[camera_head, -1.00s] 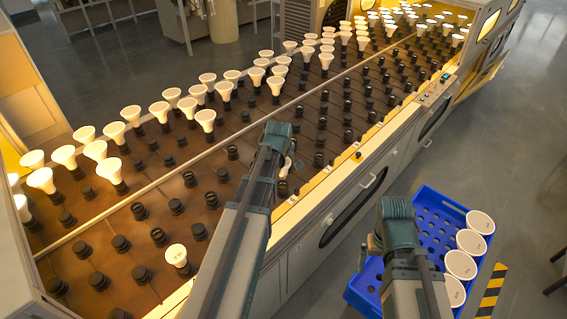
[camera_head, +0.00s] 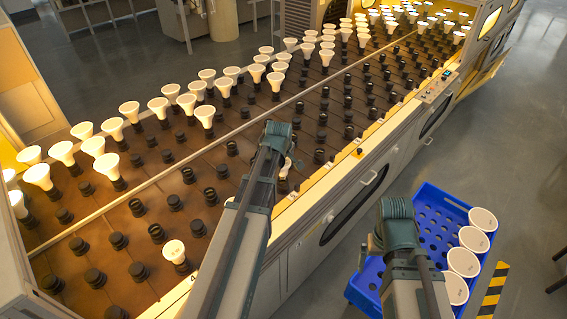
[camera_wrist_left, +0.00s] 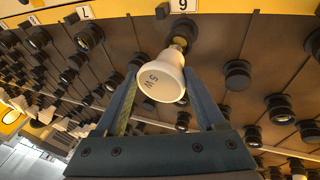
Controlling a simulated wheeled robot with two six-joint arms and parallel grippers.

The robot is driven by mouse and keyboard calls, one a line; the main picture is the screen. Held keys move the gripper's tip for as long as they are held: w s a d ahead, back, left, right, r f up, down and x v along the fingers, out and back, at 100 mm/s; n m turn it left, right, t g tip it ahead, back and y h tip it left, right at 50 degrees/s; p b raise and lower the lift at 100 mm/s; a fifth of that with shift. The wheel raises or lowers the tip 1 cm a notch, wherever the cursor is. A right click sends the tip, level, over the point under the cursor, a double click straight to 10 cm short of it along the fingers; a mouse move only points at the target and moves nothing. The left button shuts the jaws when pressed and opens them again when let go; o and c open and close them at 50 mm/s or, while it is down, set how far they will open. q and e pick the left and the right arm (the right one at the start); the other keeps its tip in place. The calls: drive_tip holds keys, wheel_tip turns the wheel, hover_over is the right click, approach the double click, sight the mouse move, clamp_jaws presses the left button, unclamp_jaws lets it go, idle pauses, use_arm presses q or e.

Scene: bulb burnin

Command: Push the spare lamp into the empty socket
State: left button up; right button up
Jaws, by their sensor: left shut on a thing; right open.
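The spare lamp (camera_wrist_left: 160,86) is white with a round face marked "5W". My left gripper (camera_wrist_left: 163,72) is shut on it in the left wrist view, one finger on each side. The lamp's narrow neck points at a socket (camera_wrist_left: 181,40) below the plate marked 9 (camera_wrist_left: 183,5). The neck covers part of that socket, so I cannot tell whether it is inside or just in front. In the head view a little of the lamp (camera_head: 286,168) shows beside my left wrist, near the rack's front edge. My right gripper (camera_head: 366,249) is open, over the blue crate's left side, mostly hidden by its arm.
The brown rack (camera_head: 120,215) carries many dark sockets, with white lamps in the far rows. One lamp (camera_head: 174,251) stands in the front row at left. The blue crate (camera_head: 440,198) holds several white lamps along its right side. A control box (camera_head: 437,90) sits on the rack's front ledge.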

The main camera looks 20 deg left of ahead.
use_arm(q)
drive_tip(key=shift+f+b, duration=1.3)
drive_tip(key=shift+f, duration=0.1)
drive_tip(key=o, duration=1.5)
drive_tip(key=p+v, duration=1.2)
drive_tip(key=v, duration=0.1)
drive_tip(key=shift+s+d+r, duration=0.1)
drive_tip(key=shift+s+r, duration=0.1)
drive_tip(key=shift+r, duration=0.15)
drive_tip(key=shift+f, duration=0.2)
drive_tip(key=b+x, duration=1.2)
drive_tip(key=x, duration=0.1)
drive_tip(key=shift+w+f, duration=0.1)
drive_tip(key=shift+w, duration=0.1)
